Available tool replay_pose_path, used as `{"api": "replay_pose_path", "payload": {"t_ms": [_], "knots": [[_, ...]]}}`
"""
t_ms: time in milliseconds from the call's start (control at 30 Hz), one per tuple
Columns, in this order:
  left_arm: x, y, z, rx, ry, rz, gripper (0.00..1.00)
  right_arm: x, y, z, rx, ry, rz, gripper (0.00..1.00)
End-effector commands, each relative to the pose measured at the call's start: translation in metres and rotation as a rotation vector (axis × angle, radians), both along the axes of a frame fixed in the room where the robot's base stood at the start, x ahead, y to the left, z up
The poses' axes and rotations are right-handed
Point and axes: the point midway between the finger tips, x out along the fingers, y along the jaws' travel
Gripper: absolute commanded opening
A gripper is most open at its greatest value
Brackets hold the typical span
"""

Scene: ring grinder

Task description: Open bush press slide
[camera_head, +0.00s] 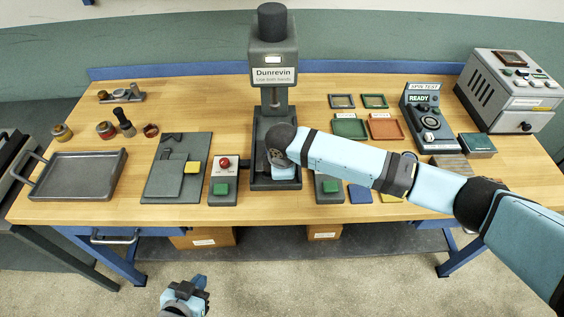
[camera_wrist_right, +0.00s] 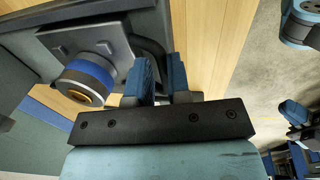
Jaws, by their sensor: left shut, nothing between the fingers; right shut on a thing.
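The bush press (camera_head: 273,75), labelled Dunrevin, stands at the back middle of the bench with its ram above a dark base. My right arm reaches in from the right over the front of the base and hides much of the slide. In the right wrist view the slide (camera_wrist_right: 62,48) shows as a dark plate carrying a round part with a blue band (camera_wrist_right: 88,78). My right gripper (camera_wrist_right: 161,80) is shut on the slide's dark handle (camera_wrist_right: 148,52). How far the slide is out cannot be told. My left gripper (camera_head: 195,288) is shut and empty, low in front of the bench.
A grey tray (camera_head: 75,178) lies at the left. A spin tester (camera_head: 428,118) and a larger machine (camera_head: 510,90) stand at the right.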

Motion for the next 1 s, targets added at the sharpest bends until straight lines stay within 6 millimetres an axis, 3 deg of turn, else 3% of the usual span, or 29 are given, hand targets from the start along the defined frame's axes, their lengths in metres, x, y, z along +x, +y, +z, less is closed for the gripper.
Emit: {"api": "replay_pose_path", "payload": {"t_ms": [33, 200, 533, 567, 633, 1000], "knots": [[0.000, 0.001, 0.015, 0.002, -0.001, 0.001, 0.00, -0.012, 0.000, 0.004, -0.001, 0.009, 0.002, 0.00], [0.000, 0.005, 0.024, 0.004, -0.008, 0.010, 0.00, -0.028, 0.000, 0.002, 0.000, 0.004, 0.000, 0.00], [0.004, 0.006, 0.023, 0.005, -0.014, 0.014, 0.00, -0.031, 0.000, -0.002, 0.000, 0.006, 0.000, 0.00], [0.003, 0.006, 0.023, 0.005, -0.012, 0.013, 0.00, -0.031, 0.000, -0.002, 0.000, 0.006, 0.000, 0.20], [0.002, 0.005, 0.022, 0.004, -0.008, 0.012, 0.00, -0.031, 0.000, -0.002, 0.000, 0.005, 0.000, 0.36], [0.000, 0.003, 0.021, 0.003, -0.005, 0.010, 0.00, -0.030, 0.000, 0.005, 0.002, 0.002, 0.001, 0.38]]}}
